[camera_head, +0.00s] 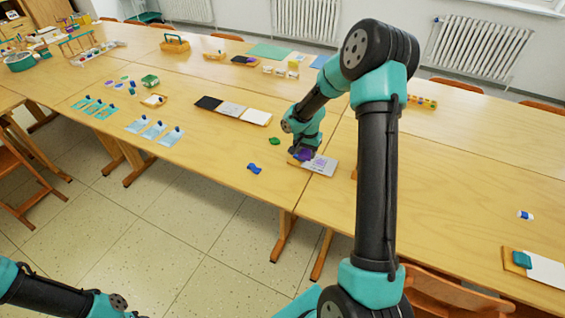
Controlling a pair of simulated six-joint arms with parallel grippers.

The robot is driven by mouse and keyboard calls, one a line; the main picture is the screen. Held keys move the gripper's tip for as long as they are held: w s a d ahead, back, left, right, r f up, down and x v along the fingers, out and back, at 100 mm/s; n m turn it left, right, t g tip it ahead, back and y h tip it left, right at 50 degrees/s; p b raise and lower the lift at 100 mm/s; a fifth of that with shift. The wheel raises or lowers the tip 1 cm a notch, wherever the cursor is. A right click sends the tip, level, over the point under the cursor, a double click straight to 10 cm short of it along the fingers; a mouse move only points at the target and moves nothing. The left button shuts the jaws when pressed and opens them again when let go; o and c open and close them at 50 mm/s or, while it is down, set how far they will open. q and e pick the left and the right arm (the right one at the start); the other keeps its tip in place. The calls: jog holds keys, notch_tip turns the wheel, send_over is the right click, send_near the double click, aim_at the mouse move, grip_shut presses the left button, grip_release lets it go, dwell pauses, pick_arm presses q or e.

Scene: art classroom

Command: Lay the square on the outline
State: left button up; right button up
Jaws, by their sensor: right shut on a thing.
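My right gripper (300,152) is shut on a small purple piece, which looks like the square (306,155), at the near end of the middle table. It is over the left part of a pale board (325,168) with faint purple marks, which look like the outline. The gripper partly hides the piece and the board, so I cannot tell whether the piece touches the board. My left gripper is out of view; only part of my left arm shows at the lower left.
A green piece (274,141) and a blue piece (254,168) lie loose on the table left of the board. A tray with dark and pale panels (231,109) lies further left. My right arm's links hide part of the table to the right.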

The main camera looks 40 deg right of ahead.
jog(key=r, duration=0.1)
send_over(320, 162)
jog(key=shift+s+r, duration=0.1)
jog(key=shift+r, duration=0.05)
jog(key=shift+a+f, duration=0.1)
jog(key=shift+f, duration=0.1)
jog(key=shift+f, duration=2.9)
jog(key=shift+f, duration=0.35)
dwell(0.4)
jog(key=o, duration=1)
jog(key=shift+o, duration=0.2)
jog(key=shift+o, duration=1)
